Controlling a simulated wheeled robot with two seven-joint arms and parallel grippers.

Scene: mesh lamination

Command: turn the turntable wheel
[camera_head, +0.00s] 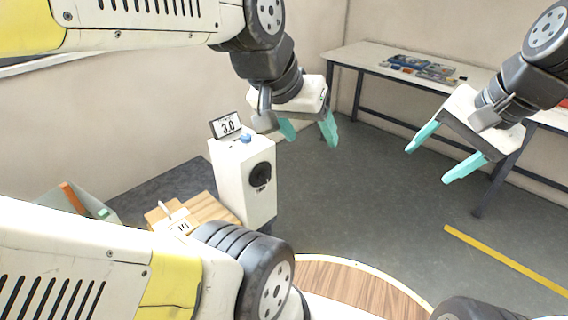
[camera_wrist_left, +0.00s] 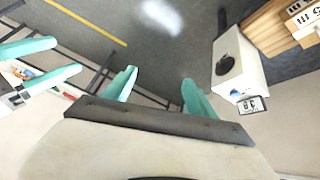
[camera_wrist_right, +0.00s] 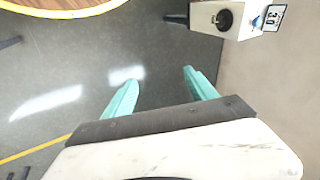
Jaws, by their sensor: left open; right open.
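A round wooden disc with a pale rim, which looks like the turntable wheel (camera_head: 345,283), shows at the bottom of the head view, partly hidden by my own arm parts. Its edge also shows at the top left of the right wrist view (camera_wrist_right: 60,4). My left gripper (camera_head: 309,134) is open and empty, in the air beyond the disc and near the white box. My right gripper (camera_head: 431,165) is open and empty, in the air to the right. Neither gripper touches the disc.
A white box (camera_head: 228,180) with a black round knob and a "3.0" display (camera_head: 226,125) stands left of centre. A wooden block (camera_head: 205,208) and a grey-green bin (camera_head: 75,198) are at the left. A workbench (camera_head: 385,60) lines the back wall. The grey floor between is clear.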

